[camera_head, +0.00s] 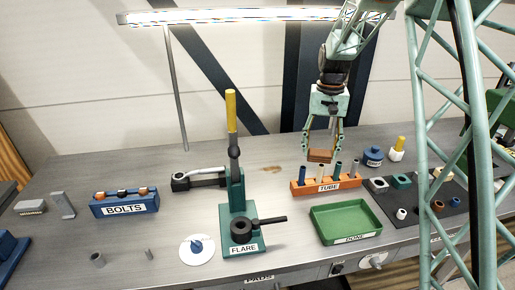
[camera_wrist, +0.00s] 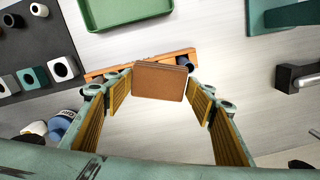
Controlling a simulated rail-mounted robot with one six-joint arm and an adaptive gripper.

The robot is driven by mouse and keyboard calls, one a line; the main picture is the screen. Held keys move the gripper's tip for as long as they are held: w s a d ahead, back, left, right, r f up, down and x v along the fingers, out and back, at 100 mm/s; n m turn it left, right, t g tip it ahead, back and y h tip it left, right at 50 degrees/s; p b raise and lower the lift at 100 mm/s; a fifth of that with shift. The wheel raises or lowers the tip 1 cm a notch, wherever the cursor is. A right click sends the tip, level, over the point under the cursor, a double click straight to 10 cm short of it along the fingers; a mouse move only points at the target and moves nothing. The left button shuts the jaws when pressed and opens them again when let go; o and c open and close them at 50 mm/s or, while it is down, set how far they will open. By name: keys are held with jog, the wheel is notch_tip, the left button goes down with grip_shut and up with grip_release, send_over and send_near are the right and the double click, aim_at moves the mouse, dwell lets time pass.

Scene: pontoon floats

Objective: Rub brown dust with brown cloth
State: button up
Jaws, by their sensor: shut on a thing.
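My gripper (camera_head: 321,153) is shut on the brown cloth (camera_head: 320,157), a folded rectangular pad, and holds it in the air above the bench behind the orange tube rack. In the wrist view the cloth (camera_wrist: 160,82) sits between the two ribbed fingertips of my gripper (camera_wrist: 160,90). The brown dust (camera_head: 270,169) shows in the head view as a small tan patch on the grey bench, left of the cloth and apart from it. I cannot make out the dust in the wrist view.
The orange TUBE rack (camera_head: 325,187) holds several upright tubes near the cloth. The green flare press (camera_head: 238,210) stands left of it, with a dark clamp (camera_head: 198,180) behind. A green tray (camera_head: 345,222) lies in front. A blue jar (camera_head: 373,156) stands right.

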jog(key=w+a+f+n+p, duration=0.2)
jog(key=w+a+n, duration=0.1)
jog(key=a, duration=0.5)
jog(key=w+a+f+n+p, duration=0.3)
jog(key=w+a+n, duration=0.1)
jog(key=a, duration=0.4)
jog(key=w+a+f+n+p, duration=0.3)
jog(key=a+n, duration=0.3)
jog(key=a, duration=0.2)
jog(key=shift+w, duration=0.25)
